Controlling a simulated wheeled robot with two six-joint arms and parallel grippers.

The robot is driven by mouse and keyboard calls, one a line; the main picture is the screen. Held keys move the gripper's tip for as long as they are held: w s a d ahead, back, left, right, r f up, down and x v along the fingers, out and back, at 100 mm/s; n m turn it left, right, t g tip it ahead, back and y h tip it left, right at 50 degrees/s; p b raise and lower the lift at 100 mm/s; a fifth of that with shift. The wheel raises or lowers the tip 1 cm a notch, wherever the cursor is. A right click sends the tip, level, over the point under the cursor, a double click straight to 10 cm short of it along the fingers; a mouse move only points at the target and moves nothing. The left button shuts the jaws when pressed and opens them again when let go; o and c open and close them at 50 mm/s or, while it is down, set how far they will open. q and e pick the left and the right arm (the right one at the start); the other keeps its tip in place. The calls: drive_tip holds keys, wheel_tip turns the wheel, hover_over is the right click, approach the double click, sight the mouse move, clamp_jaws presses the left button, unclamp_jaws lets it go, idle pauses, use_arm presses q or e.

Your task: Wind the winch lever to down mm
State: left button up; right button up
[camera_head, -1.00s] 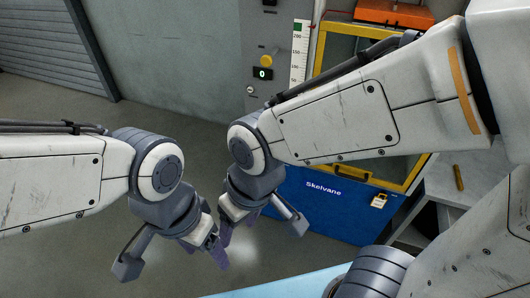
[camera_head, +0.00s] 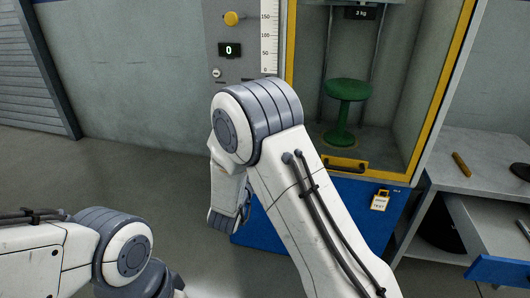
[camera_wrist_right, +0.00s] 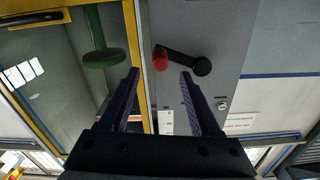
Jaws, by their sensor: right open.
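In the right wrist view the winch lever is a black arm (camera_wrist_right: 182,58) with a red knob (camera_wrist_right: 160,60), mounted on a grey panel (camera_wrist_right: 222,45). My right gripper (camera_wrist_right: 159,73) is open and empty, its two purple fingers pointing toward the panel. The knob shows between the fingertips; I cannot tell how much depth lies between them. In the head view my right arm reaches forward and hides the lever. The grey column (camera_head: 222,70) carries a display (camera_head: 229,50) reading 0 and a vertical scale (camera_head: 268,40). My left gripper is below the picture.
A yellow-framed cabinet (camera_head: 441,105) holds a green stool (camera_head: 347,91) beside the column. A yellow knob (camera_head: 233,18) sits above the display. A grey bench (camera_head: 480,150) with an open drawer (camera_head: 497,215) stands at right. The floor at left is clear.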

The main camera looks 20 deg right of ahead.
drive_tip(key=b+x, duration=0.1)
drive_tip(key=x, duration=0.9)
drive_tip(key=shift+d, duration=0.1)
drive_tip(key=shift+c, duration=0.3)
clamp_jaws()
idle(0.9)
